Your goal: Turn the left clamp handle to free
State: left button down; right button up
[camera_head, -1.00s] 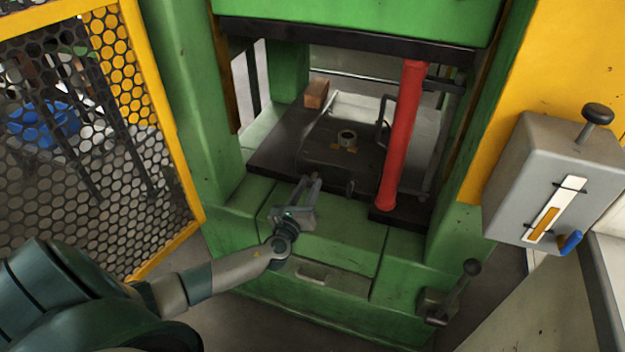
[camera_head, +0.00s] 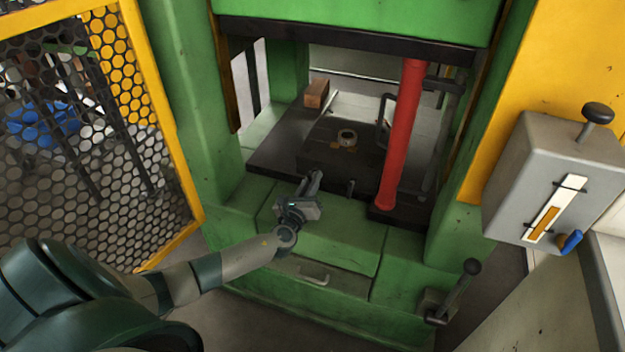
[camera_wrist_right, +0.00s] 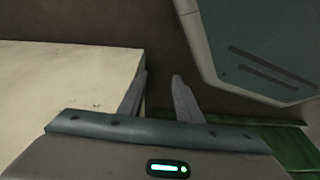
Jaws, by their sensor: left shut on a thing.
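My left gripper (camera_head: 316,178) reaches to the front edge of the dark press bed (camera_head: 275,160). It is shut on the left clamp handle, which the fingers almost wholly hide. A second small dark handle (camera_head: 350,188) sticks out of the bed's front edge, just right of the gripper and apart from it.
A red column (camera_head: 402,135) stands right of the bed. A wooden block (camera_head: 316,94) lies at the back left. Green press posts and a yellow mesh guard (camera_head: 90,150) bound the left. A grey lever box (camera_head: 550,175) and a floor lever (camera_head: 460,290) are at right.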

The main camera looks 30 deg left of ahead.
jog(key=shift+w+r, duration=0.15)
jog(key=shift+w, duration=0.5)
jog(key=shift+s, duration=0.2)
jog(key=shift+s, duration=0.55)
jog(key=shift+w, duration=0.15)
pick_arm(q)
jog(key=c, duration=1.8)
grip_release()
jog(key=shift+o, duration=0.2)
pick_arm(e)
jog(key=shift+w, duration=0.65)
